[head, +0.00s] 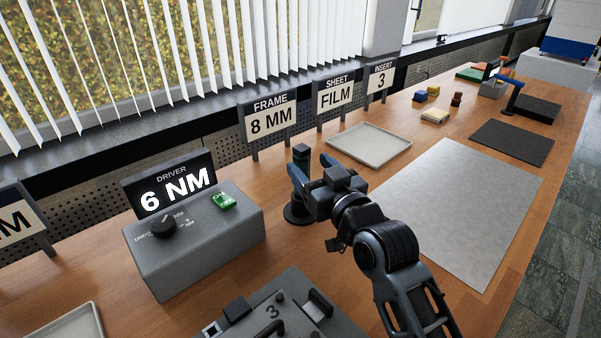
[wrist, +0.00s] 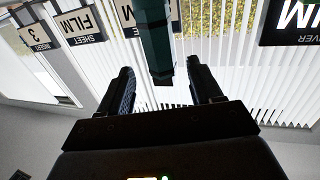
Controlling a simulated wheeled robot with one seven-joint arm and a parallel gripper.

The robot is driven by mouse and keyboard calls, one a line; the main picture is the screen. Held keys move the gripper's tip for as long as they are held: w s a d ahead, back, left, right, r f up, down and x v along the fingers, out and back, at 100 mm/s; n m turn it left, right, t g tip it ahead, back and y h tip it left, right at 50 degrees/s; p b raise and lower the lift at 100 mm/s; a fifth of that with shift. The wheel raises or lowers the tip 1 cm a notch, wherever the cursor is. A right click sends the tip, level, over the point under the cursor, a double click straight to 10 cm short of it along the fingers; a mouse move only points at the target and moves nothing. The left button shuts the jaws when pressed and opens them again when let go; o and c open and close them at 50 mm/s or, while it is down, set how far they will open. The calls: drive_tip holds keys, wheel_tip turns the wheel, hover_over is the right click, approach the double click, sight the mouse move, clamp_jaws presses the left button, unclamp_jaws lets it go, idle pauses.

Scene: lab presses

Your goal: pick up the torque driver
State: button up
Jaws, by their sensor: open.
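The torque driver (head: 301,156) appears to be the dark green upright tool standing in a round black stand (head: 297,215). My gripper (head: 311,170) is open, with its blue fingers reaching toward the tool just above the stand. In the wrist view, the tool's dark green body (wrist: 152,35) comes down from the top edge between the two spread fingers of my gripper (wrist: 160,78), with gaps on both sides. The gripper partly hides the tool's lower part in the head view. I cannot tell how deep the tool is between the fingers.
A grey driver box (head: 200,245) with a knob, green button and "6 NM" display stands left. A grey fixture (head: 285,320) marked 3 lies in front. A pale tray (head: 370,145) and label signs stand behind; a grey mat (head: 460,200) lies clear to the right.

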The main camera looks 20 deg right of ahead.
sight(306, 165)
drive_tip(key=w, duration=0.4)
drive_tip(key=shift+w+a+f+p, duration=0.1)
drive_tip(key=shift+a+f+p, duration=0.05)
drive_tip(key=shift+a+p, duration=0.15)
